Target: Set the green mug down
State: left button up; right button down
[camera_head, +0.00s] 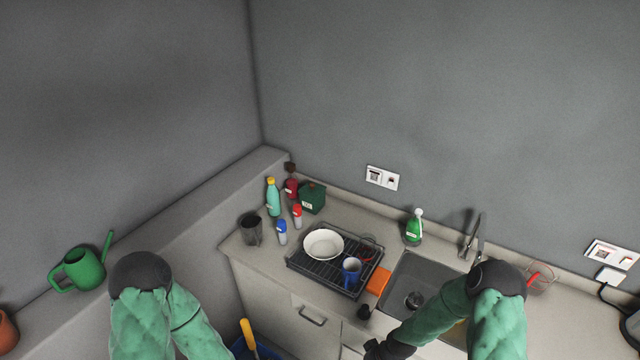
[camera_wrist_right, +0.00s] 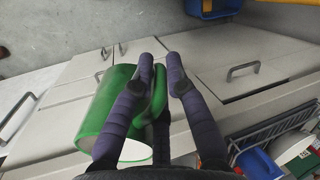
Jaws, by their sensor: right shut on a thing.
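The green mug (camera_wrist_right: 102,105) is in the right wrist view, left of centre, with its pale inside (camera_wrist_right: 135,151) showing at the lower edge. My right gripper (camera_wrist_right: 161,68) is shut on the mug's handle (camera_wrist_right: 159,92), and the mug's body lies left of the fingers. The mug hangs in front of the cabinet fronts in this view; I see nothing under it. In the head view my right forearm reaches down to the bottom edge, and the mug does not show. My left arm enters the head view, but its gripper is out of frame.
The counter holds a dish rack (camera_head: 307,266) with a white bowl (camera_head: 323,244) and blue mug (camera_head: 351,270), an orange cloth (camera_head: 379,281), a sink (camera_head: 424,275), several bottles and a grey pitcher (camera_head: 250,229). A blue bin (camera_wrist_right: 206,10) stands on the floor.

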jog(key=s+a+r+m, duration=0.2)
jog(key=s+r, duration=0.1)
jog(key=s, duration=1.2)
notch_tip(320, 180, down, 26)
jog(key=w+a+b, duration=0.1)
jog(key=b, duration=2.6)
jog(key=shift+w+a+r+n, duration=0.25)
jog(key=shift+w+a+n, duration=0.05)
jog(key=shift+n, duration=0.1)
jog(key=c, duration=1.9)
grip_release()
jog(key=shift+c, duration=0.2)
grip_shut()
jog(key=shift+w+a+r+p, duration=0.1)
jog(key=shift+a+r+p, duration=0.1)
jog(key=shift+r+p, duration=0.75)
jog(key=shift+a+r+p, duration=0.2)
jog(key=shift+r+p, duration=0.65)
jog(key=shift+p, duration=0.05)
jog(key=shift+r, duration=0.15)
